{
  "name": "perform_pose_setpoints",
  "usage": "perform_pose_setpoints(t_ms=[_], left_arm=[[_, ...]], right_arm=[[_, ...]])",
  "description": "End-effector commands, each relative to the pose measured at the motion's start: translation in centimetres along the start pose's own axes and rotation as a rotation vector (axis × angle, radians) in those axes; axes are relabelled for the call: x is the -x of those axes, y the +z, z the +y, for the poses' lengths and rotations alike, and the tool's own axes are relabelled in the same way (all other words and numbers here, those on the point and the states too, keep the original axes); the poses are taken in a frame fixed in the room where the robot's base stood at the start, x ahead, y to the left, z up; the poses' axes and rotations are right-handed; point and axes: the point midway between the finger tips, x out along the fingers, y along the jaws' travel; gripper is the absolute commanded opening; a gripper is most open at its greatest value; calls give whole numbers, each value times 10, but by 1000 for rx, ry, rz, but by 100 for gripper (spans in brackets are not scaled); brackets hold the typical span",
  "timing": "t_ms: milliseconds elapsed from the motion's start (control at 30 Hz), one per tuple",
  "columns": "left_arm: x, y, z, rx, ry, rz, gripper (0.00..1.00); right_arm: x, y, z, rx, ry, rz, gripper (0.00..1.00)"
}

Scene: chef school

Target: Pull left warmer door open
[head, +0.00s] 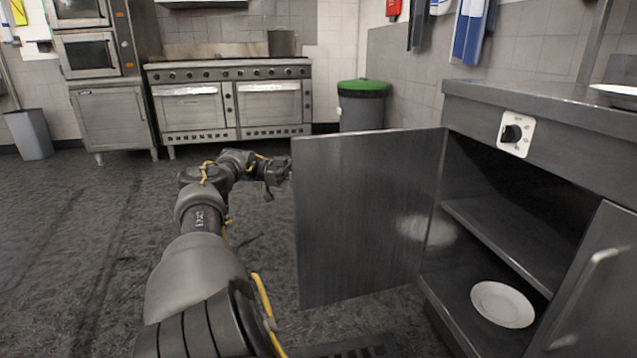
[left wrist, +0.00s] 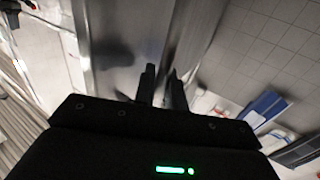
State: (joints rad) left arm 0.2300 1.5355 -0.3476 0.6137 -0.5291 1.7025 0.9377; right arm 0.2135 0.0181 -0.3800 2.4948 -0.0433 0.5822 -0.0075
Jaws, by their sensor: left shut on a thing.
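The left warmer door (head: 365,215) is a grey steel panel. It stands swung wide open, with its inner face towards me in the head view. My left gripper (head: 284,170) is at its free edge, on the outer side, partly hidden behind the panel. In the left wrist view, my left gripper's dark fingers (left wrist: 162,88) are close together against the steel door (left wrist: 130,50), shut on its handle. The handle itself is hidden. The warmer (head: 560,115) has a control knob (head: 512,133) on its front. My right gripper is not in view.
A white plate (head: 502,304) lies on the warmer's floor, below an inner shelf (head: 500,235). The right warmer door (head: 600,285), with a bar handle, stands at the right edge. A green-lidded bin (head: 362,105) and ovens (head: 230,105) are at the back. The floor on the left is clear.

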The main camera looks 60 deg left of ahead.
Motion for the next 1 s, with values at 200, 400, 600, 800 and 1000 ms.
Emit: perform_pose_setpoints(t_ms=[200,400,600,800,1000], left_arm=[[5,1,-1,3,-3,-3,0],[3,1,-2,4,0,-3,0],[2,1,-2,4,1,-2,20],[1,1,-3,4,2,-2,30],[2,-2,-2,3,2,-2,30]], right_arm=[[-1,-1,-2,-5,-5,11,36],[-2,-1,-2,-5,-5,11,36],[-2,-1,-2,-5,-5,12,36],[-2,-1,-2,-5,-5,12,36],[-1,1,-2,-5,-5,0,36]])
